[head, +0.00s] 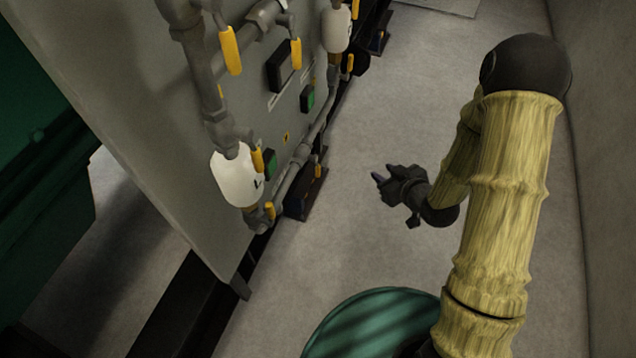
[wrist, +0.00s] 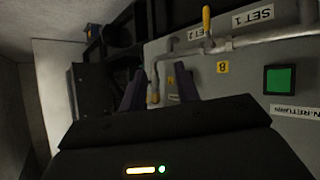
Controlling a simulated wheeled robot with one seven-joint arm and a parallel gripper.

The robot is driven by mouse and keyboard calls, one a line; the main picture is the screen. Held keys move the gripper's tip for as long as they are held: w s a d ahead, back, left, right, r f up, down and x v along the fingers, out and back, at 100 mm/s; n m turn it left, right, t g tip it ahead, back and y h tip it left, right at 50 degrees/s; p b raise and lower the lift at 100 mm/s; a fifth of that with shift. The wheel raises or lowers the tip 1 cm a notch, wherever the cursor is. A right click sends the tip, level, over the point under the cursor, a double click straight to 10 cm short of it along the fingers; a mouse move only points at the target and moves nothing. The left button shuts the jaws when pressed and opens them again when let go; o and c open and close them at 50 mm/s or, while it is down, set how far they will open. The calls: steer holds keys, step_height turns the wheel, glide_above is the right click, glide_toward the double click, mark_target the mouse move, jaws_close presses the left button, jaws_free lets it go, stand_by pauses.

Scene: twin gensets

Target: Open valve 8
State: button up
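A yellow tag that seems to read 8 (wrist: 222,67) is on the grey panel in the wrist view. A small yellow lever (wrist: 206,20) sits beside it on a grey pipe (wrist: 240,43) and stands crosswise to the pipe. I take this lever for valve 8; in the head view a small yellow lever (head: 318,171) low on the panel looks like the same one. My gripper (head: 383,174) is over the floor, right of the panel and apart from it. In the wrist view its two dark fingers (wrist: 158,78) are spread with nothing held between them.
The grey panel (head: 130,110) carries pipes, white canisters (head: 237,176), a green button (head: 307,98) and other yellow levers (head: 231,50). Dark brackets (head: 304,194) jut at its foot.

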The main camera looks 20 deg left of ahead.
mark_target(319, 172)
steer(key=s+a+f+t+y+b, duration=0.1)
steer(key=s+a+f+y+b, duration=0.1)
steer(key=f, duration=0.4)
steer(key=s+a+f+t+y+b, duration=0.1)
steer(key=s+a+f+y+b, duration=0.2)
steer(key=f+b, duration=0.4)
steer(key=shift+s+a+n+y+b, duration=0.15)
steer(key=shift+a+n+y+b, duration=0.25)
steer(key=shift+y, duration=0.5)
steer(key=shift+f, duration=0.1)
steer(key=b+x, duration=0.2)
steer(key=x, duration=1.5)
steer(key=shift+w+a, duration=0.15)
steer(key=shift+w, duration=0.1)
jaws_close()
